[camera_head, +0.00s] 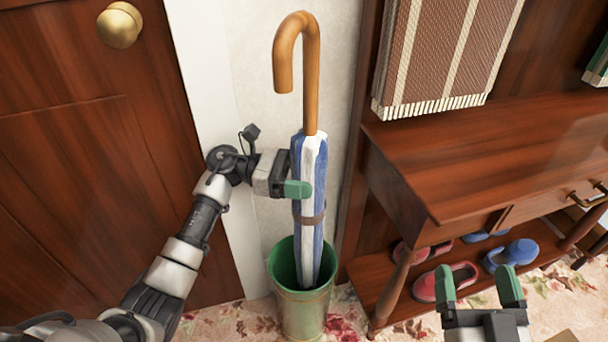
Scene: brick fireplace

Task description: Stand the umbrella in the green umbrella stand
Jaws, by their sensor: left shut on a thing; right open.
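The umbrella (313,168) is folded, blue and white, with a curved wooden handle at the top and a brown strap around it. It is upright, with its lower end inside the mouth of the green umbrella stand (304,309); its tip is hidden in the stand. My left gripper (298,188) is shut on the umbrella's upper canvas, below the handle, and comes in from the left. My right gripper (479,287) is open and empty at the lower right, with green fingertips pointing up, in front of the shoe shelf.
A wooden door (85,190) with a brass knob (119,25) is at the left. A wooden console (500,165) stands at the right, with red shoes (455,282) and blue shoes (512,254) on its low shelf. A striped fringed textile (425,60) hangs above it. The floor has a floral carpet.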

